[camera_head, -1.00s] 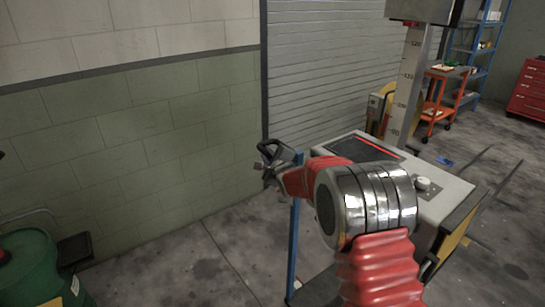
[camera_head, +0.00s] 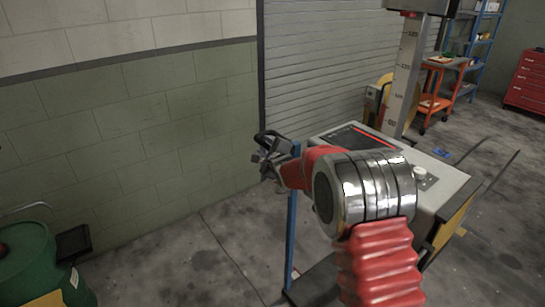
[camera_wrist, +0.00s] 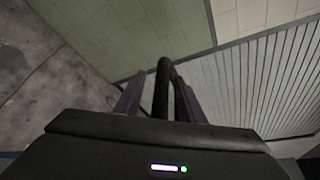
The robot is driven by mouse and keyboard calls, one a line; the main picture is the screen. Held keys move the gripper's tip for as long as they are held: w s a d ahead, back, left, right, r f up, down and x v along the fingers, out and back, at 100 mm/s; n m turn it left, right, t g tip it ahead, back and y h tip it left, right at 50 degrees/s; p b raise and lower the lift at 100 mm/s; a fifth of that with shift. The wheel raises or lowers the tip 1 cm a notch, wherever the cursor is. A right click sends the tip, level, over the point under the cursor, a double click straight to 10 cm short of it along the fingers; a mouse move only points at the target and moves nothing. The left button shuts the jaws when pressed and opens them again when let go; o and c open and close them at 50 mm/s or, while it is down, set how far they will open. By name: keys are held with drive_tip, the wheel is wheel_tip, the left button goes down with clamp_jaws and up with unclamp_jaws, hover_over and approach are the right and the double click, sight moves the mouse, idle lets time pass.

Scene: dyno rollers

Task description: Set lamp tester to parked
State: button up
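The lamp tester stands right of centre in the head view: a pale measuring column (camera_head: 405,75) with a scale, partly out of frame above, and a grey console (camera_head: 440,190) with a dark screen and a round white knob (camera_head: 419,174). My gripper (camera_head: 262,166) is left of the console, beside the top of a blue post (camera_head: 292,220). A black loop (camera_head: 272,138) shows just above it; I cannot tell what it belongs to. In the wrist view my gripper's fingers (camera_wrist: 157,100) stand apart, with a black bar between them and gaps on both sides.
A green drum (camera_head: 28,265) stands at lower left. A green and cream wall (camera_head: 130,120) and a grey shutter (camera_head: 320,70) are behind. An orange cart (camera_head: 432,100), blue shelves (camera_head: 480,50) and a red cabinet (camera_head: 528,85) are at the back right. Floor shows at lower left centre.

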drive_tip(key=v, duration=1.2)
drive_tip(key=shift+s, duration=0.35)
